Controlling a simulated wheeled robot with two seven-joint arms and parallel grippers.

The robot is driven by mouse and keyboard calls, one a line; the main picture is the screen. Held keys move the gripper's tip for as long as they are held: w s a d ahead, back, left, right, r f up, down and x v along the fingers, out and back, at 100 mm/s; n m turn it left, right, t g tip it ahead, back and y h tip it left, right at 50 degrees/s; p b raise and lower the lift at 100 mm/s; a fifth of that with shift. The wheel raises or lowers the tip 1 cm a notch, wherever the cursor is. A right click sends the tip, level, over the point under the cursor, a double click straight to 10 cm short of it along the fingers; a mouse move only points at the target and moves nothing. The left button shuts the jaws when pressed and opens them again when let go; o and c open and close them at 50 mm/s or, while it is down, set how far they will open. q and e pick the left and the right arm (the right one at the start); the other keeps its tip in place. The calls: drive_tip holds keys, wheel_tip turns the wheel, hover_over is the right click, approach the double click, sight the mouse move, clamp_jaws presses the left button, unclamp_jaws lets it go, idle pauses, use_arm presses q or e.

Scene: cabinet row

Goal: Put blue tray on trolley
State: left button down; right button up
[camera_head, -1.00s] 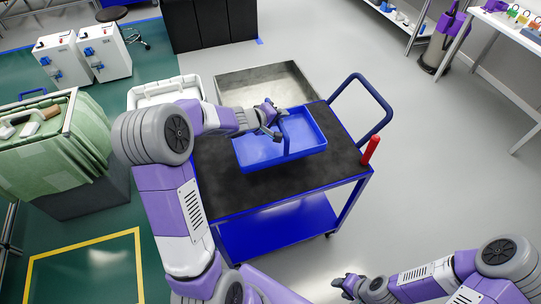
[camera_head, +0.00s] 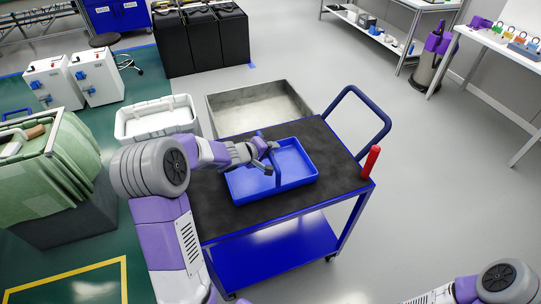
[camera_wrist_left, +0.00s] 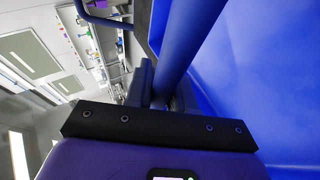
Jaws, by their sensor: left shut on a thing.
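The blue tray (camera_head: 296,172) is level over the black top of the blue trolley (camera_head: 338,165), within its edges. It looks to be on or very close to the top; I cannot tell for sure whether it touches. My left gripper (camera_head: 268,158) is shut on the tray's handle bar, which runs across its middle. The wrist view shows the bar (camera_wrist_left: 191,35) between the fingers, with the tray's blue inside (camera_wrist_left: 262,70) beside it. My right gripper is out of view; only part of that arm shows at the bottom right.
A red post (camera_head: 370,162) stands at the trolley's right corner, near its blue push handle (camera_head: 386,118). A grey open bin (camera_head: 215,122) and a white crate (camera_head: 157,121) stand behind the trolley. Green bags (camera_head: 50,175) are at the left. The floor to the right is clear.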

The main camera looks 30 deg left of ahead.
use_arm(q)
drive_tip(key=shift+f, duration=0.15)
drive_tip(key=c, duration=1)
unclamp_jaws()
drive_tip(key=shift+f, duration=0.15)
drive_tip(key=shift+o, duration=0.2)
drive_tip(key=p+v, duration=0.6)
drive_tip(key=v, duration=0.6)
